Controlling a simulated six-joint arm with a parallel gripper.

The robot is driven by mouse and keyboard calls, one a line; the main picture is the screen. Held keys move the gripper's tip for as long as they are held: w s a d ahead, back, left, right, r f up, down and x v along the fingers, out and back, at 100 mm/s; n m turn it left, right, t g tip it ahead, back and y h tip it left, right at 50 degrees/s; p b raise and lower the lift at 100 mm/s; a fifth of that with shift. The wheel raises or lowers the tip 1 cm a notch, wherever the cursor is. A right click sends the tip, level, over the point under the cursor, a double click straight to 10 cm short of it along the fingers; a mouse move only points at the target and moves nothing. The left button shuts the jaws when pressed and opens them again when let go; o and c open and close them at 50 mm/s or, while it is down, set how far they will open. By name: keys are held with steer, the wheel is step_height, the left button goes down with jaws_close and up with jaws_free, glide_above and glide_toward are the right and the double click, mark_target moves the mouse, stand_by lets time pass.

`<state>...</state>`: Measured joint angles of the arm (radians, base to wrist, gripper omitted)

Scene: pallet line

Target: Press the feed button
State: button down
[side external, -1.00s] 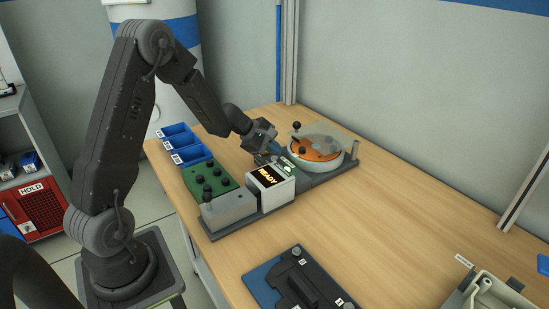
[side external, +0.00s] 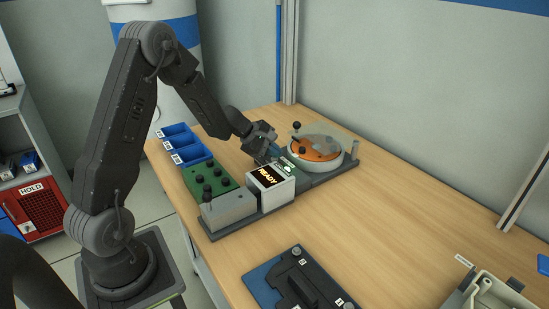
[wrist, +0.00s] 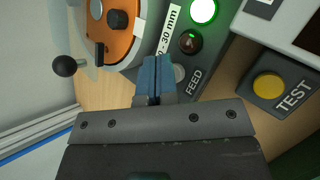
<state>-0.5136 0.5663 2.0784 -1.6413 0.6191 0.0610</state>
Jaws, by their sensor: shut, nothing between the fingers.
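The feed button (wrist: 179,73) is a pale grey round button beside the FEED label (wrist: 193,84) in the wrist view. My gripper (wrist: 157,62) is shut and empty, its blue fingertips together just left of the button and covering part of its edge in the picture. I cannot tell whether the tips touch the panel. In the side view my gripper (side external: 276,157) is low over the panel between the READY display box and the round feeder; the button is not discernible there.
The READY display box (side external: 269,182) stands close to my gripper. The round orange feeder (side external: 318,149) with a clear cover and black knobs is on the other side. A lit green lamp (wrist: 203,10), a dark red lamp (wrist: 190,42) and a yellow TEST button (wrist: 268,86) are nearby.

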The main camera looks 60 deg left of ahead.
mark_target(274, 159)
steer(key=shift+f, duration=0.15)
stand_by(0.3)
steer(key=shift+r, duration=3.4)
